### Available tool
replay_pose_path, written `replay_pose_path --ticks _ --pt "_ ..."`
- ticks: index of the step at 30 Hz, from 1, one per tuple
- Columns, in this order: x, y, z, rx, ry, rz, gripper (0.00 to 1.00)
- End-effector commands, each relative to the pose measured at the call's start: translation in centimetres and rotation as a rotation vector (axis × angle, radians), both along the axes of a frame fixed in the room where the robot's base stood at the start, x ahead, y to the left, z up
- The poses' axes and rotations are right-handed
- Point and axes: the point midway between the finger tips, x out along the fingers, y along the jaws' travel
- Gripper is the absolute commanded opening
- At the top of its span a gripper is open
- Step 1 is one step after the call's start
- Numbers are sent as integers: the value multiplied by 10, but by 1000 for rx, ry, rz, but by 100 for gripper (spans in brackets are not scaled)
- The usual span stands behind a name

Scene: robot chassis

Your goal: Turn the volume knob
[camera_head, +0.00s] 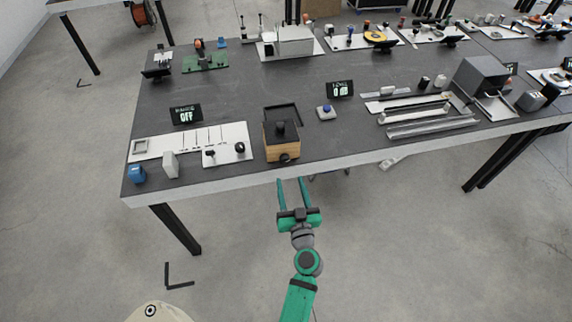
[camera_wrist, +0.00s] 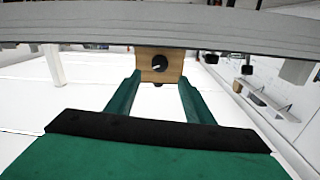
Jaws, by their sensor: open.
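A small wooden box (camera_head: 282,146) with a dark top stands near the table's front edge. It has a round black knob (camera_head: 285,158) low on its front face; the knob also shows in the wrist view (camera_wrist: 159,64) with a light mark on it. No label shows which knob is for volume. My gripper (camera_head: 291,181) is open and empty, just in front of the table edge and below the box in the head view. In the wrist view the box and knob appear between the spread fingers, beyond the fingertips, apart from them.
The table edge (camera_head: 220,186) lies close to my gripper. A blue button (camera_head: 326,112) and metal rails (camera_head: 430,129) lie right. The floor in front is clear.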

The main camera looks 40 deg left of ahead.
Motion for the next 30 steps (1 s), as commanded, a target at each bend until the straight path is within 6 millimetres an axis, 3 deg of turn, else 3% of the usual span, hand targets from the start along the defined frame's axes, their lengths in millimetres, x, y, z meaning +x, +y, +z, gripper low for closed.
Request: replay_pose_path --ticks 15,29,30 --pt "55 59 0 -1 -1 0 48" --pt "62 66 0 -2 0 -2 48" --pt "62 66 0 -2 0 -2 38"
